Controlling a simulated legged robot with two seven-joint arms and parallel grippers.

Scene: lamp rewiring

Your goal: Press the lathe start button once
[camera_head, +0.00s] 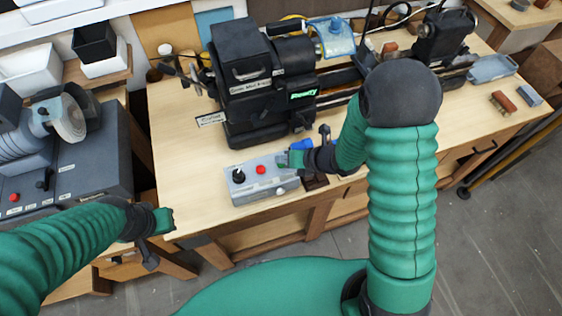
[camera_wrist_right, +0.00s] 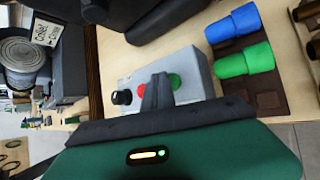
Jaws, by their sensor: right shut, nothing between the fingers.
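The grey control box (camera_head: 265,187) sits at the front edge of the bench before the lathe (camera_head: 255,85). It bears a black knob (camera_head: 238,175) and a red button (camera_head: 260,169). My right gripper (camera_head: 284,162) is over the box's right end. The head view hides the green button. My left gripper (camera_head: 166,221) hangs off the bench's left front corner; its fingers are unclear.
A grey machine with a grinding wheel (camera_head: 70,117) is at left. The bench top left of the box is clear.

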